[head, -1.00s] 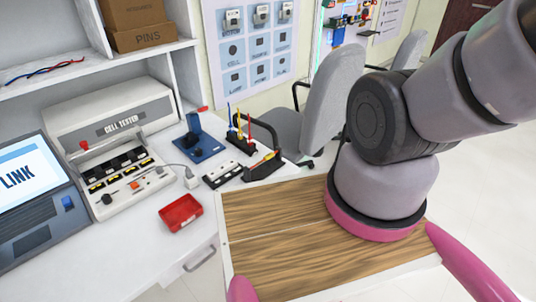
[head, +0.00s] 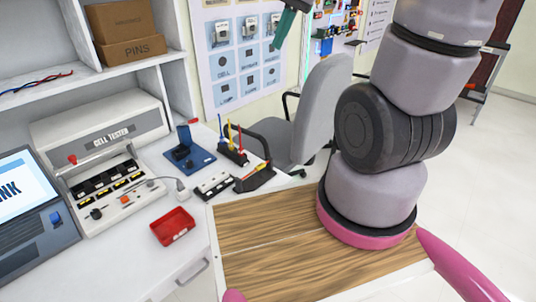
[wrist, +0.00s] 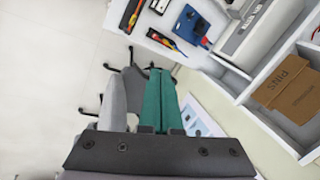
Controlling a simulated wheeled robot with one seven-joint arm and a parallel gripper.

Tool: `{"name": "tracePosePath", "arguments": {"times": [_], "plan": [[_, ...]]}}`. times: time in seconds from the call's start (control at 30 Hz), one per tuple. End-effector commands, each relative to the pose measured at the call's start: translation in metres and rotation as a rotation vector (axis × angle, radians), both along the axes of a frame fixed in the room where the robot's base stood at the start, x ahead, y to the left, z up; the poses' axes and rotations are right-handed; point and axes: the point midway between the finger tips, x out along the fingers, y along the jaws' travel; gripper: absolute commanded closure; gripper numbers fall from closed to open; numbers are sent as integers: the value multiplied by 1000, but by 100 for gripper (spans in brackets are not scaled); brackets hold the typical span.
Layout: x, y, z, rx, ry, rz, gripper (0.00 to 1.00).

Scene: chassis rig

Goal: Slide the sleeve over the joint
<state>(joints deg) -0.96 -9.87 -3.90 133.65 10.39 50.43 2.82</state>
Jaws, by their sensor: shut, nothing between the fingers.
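My gripper (head: 277,42) shows at the top middle of the head view, its teal fingers pointing down in front of the wall poster. In the wrist view its two teal fingers (wrist: 156,74) lie together, shut and empty, high above the bench. I cannot make out the sleeve or the joint in either view. A blue fixture (head: 190,156) with an upright part stands on the white bench, well below and left of the gripper. It also shows in the wrist view (wrist: 191,28). Whether it holds a wire is too small to tell.
The cell tester (head: 105,150), a red tray (head: 172,226), a black-and-white block (head: 215,185), a tool holder (head: 232,150) and a black stand (head: 255,178) occupy the bench. Red and blue wires (head: 36,82) lie on the shelf. A grey chair (head: 322,110) stands behind the bench.

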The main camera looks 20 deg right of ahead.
Motion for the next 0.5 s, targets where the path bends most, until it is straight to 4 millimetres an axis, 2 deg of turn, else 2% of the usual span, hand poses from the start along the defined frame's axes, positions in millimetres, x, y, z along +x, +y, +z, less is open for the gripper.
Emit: {"name": "tracePosePath", "arguments": {"times": [0.03,0.2,0.37,0.5], "plan": [[10,0,-15,10,40,-17,100],[37,-2,-61,43,154,-79,100],[57,-4,-111,64,260,-141,100],[69,-6,-159,74,350,-196,100]]}}
